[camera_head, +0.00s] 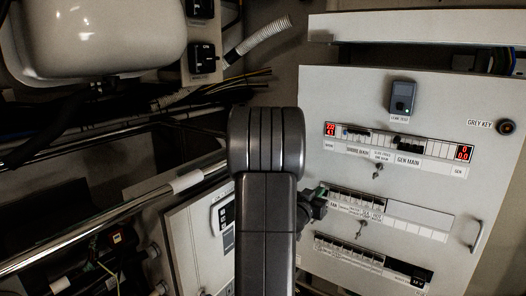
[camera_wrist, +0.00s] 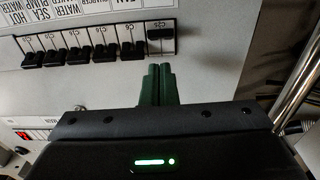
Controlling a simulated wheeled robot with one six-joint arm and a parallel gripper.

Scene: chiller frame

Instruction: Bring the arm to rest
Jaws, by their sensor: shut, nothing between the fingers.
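My arm (camera_head: 266,200) stands up through the middle of the head view and covers part of the panel behind it. The end of my gripper (camera_head: 315,204) shows to the right of the arm, in front of the left end of the middle breaker row. In the wrist view my gripper (camera_wrist: 158,84) has its dark green fingers together, with nothing between them. The fingertips lie just below the right end of a breaker row (camera_wrist: 95,50) in that view. I cannot tell whether they touch the panel.
The white panel (camera_head: 400,100) fills the right, with breaker rows, red displays (camera_head: 331,130) and a handle (camera_head: 477,236). A white tank (camera_head: 95,40) is upper left. A metal pipe (camera_head: 100,225) crosses the lower left, and another pipe (camera_wrist: 298,85) is right in the wrist view.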

